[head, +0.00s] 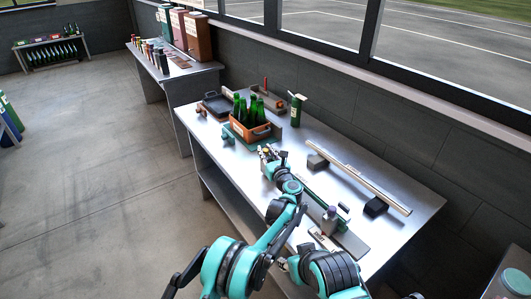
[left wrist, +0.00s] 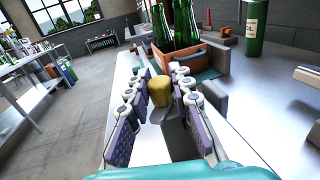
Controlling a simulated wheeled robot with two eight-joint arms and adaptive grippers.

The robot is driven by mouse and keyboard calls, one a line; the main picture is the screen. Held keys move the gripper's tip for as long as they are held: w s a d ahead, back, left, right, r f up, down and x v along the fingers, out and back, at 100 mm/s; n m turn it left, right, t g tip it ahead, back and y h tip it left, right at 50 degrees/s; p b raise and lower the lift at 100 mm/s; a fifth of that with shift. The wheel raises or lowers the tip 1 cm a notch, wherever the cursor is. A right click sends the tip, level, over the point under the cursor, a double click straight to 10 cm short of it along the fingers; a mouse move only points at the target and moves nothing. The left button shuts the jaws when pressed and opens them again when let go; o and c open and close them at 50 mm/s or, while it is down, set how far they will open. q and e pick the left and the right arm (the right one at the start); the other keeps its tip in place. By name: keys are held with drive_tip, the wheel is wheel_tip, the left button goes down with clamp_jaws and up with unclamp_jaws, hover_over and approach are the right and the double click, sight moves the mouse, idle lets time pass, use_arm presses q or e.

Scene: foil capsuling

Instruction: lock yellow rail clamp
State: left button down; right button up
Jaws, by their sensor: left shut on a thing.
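My left gripper (head: 268,154) reaches over the metal bench, just in front of the orange crate. In the left wrist view the yellow rail clamp (left wrist: 160,91) shows as a rounded yellow knob between the two fingers of this gripper (left wrist: 160,98). The fingers are shut on it, one on each side. A grey block lies right under and beside the knob. In the head view the clamp is too small and too covered by the gripper to make out. My right arm shows at the bottom of the head view, but its gripper is not visible.
The orange crate (head: 238,133) of green bottles (head: 253,108) stands just beyond the gripper. A long pale bar (head: 366,180) rests on dark blocks along the bench's right side. A black tray (head: 215,104) lies behind the crate.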

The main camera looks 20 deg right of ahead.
sight(266, 149)
use_arm(q)
drive_tip(key=shift+n+y, duration=0.5)
drive_tip(key=shift+y, duration=0.3)
drive_tip(key=c, duration=1.3)
unclamp_jaws()
wheel_tip(266, 149, up, 10)
drive_tip(key=shift+r, duration=0.1)
